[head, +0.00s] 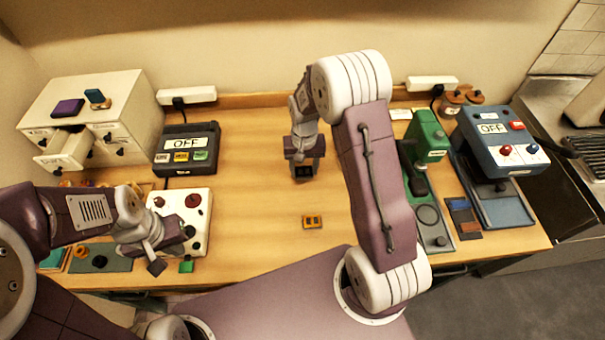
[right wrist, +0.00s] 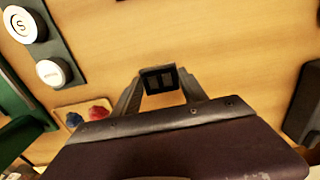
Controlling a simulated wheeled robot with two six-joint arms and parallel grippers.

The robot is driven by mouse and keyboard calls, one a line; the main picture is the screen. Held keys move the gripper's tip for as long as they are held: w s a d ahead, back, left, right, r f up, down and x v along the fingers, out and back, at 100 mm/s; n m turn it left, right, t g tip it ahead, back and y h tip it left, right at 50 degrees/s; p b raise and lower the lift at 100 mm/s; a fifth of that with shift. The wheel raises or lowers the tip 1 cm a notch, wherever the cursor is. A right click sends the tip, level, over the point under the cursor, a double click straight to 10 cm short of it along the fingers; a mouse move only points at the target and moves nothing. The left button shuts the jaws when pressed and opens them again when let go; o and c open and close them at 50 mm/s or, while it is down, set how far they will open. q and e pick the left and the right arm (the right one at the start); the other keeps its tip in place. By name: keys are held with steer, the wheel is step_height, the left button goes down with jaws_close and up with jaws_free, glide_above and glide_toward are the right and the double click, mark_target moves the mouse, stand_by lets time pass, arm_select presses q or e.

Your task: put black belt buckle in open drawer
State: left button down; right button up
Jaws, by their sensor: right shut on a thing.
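The black belt buckle (right wrist: 158,79) is between the fingertips of my right gripper (right wrist: 160,92), which is shut on it. In the head view the buckle (head: 303,172) shows as a small dark piece below my right gripper (head: 303,160), over the middle of the table. Whether it touches the table I cannot tell. My left gripper (head: 172,252) is open and empty, by the front of a white button box (head: 190,205).
A yellow-orange buckle-like piece (head: 312,221) lies mid-table. A purple block (head: 68,107) and a blue piece (head: 96,97) are on the cabinet top. A black box marked OFF (head: 186,144) stands right of the cabinet. A green press (head: 428,137) and blue machine (head: 497,140) stand right.

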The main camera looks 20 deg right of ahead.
mark_target(303, 171)
steer(key=shift+w+a+f, duration=0.15)
steer(key=shift+w+f, duration=0.05)
steer(key=shift+f+p, duration=0.3)
steer(key=shift+f, duration=1.65)
steer(key=shift+f, duration=0.15)
steer(key=o, duration=1.4)
steer(key=shift+c, duration=0.2)
